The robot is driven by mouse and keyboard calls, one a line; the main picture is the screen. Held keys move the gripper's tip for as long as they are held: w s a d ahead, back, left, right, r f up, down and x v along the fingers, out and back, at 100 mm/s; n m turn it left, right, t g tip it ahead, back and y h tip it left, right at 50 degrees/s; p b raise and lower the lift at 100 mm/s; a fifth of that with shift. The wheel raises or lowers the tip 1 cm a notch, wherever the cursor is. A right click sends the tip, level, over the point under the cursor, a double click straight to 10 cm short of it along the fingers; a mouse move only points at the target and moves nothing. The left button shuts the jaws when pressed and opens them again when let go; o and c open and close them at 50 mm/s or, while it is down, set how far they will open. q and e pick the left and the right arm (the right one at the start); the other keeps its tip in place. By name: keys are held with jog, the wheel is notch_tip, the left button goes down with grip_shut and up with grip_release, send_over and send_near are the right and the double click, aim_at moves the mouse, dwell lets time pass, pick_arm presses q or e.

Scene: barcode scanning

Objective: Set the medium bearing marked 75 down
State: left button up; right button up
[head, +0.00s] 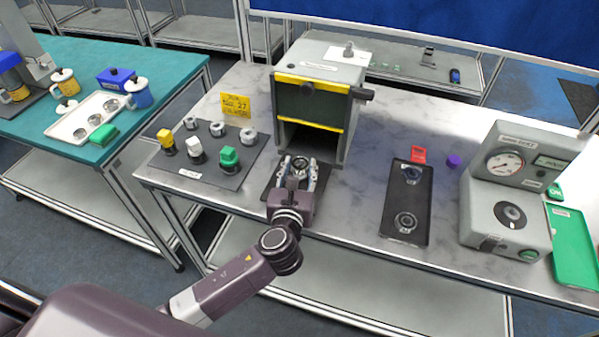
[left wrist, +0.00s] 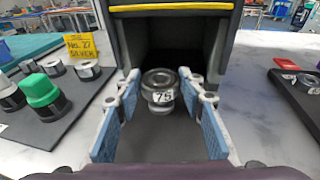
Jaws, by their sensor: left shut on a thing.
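The medium bearing marked 75 (left wrist: 162,92) is a silver ring with a white label, held between the fingertips of my left gripper (left wrist: 160,100). In the head view, the bearing (head: 300,164) and my left gripper (head: 298,172) are over a dark mat (head: 268,182), in front of the grey box's opening (head: 310,138). The gripper is shut on the bearing. I cannot tell whether the bearing touches the mat. My right gripper is out of view.
The box has yellow edges and a raised door (head: 312,101). Left is a dark board (head: 245,168) with coloured-topped pieces and rings, plus a yellow note (head: 235,105). Right are a black tray (head: 406,218) holding bearings and a gauge machine (head: 505,190). Bare marble lies between mat and tray.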

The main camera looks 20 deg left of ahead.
pick_arm(q)
jog(key=shift+f, duration=0.9)
jog(key=shift+f, duration=0.1)
jog(key=shift+f, duration=0.15)
jog(key=o, duration=1.3)
